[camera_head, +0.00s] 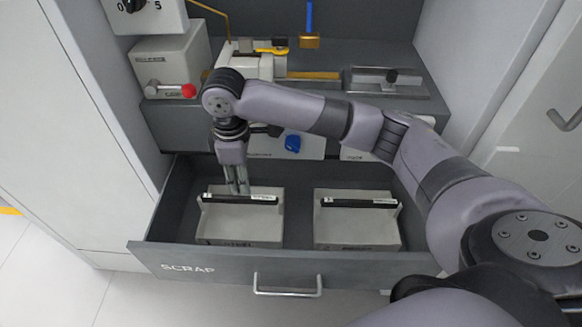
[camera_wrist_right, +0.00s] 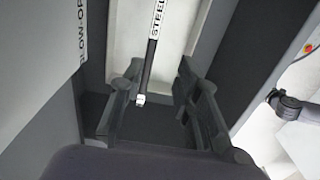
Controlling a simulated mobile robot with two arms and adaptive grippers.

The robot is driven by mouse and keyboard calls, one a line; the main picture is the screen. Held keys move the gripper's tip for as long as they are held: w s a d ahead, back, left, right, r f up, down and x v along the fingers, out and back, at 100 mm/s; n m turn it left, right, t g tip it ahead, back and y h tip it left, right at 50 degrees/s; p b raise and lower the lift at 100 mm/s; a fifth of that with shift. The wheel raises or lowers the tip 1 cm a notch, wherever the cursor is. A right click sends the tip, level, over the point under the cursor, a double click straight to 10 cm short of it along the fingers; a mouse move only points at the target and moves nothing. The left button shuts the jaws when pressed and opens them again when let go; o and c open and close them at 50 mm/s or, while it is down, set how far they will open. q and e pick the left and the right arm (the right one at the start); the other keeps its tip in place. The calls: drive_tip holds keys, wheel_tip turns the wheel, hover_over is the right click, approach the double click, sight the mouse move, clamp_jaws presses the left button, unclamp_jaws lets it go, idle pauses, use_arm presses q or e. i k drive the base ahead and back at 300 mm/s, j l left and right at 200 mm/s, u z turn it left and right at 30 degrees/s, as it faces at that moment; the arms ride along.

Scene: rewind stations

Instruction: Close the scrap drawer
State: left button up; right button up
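The grey scrap drawer (camera_head: 215,265), lettered SCRAP, stands pulled out below the workbench, with a silver bar handle (camera_head: 287,285) on its front. Two light bins sit inside: a left bin (camera_head: 240,228) and a right bin (camera_head: 357,230), each with a black labelled strip along its back. My right gripper (camera_head: 238,188) points down over the back of the left bin. In the right wrist view its fingers (camera_wrist_right: 155,88) are apart, with a black strip reading STEEL (camera_wrist_right: 152,45) showing between them; contact cannot be told. My left gripper is out of view.
Above the drawer, the bench holds a grey box (camera_head: 172,68) with a red-knobbed lever (camera_head: 188,90), and a metal clamp block (camera_head: 388,82). A blue knob (camera_head: 292,143) is on the bench front. Cabinet walls flank both sides. Tiled floor (camera_head: 50,275) is clear at lower left.

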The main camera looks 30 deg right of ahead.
sight(169, 249)
drive_tip(key=k, duration=0.9)
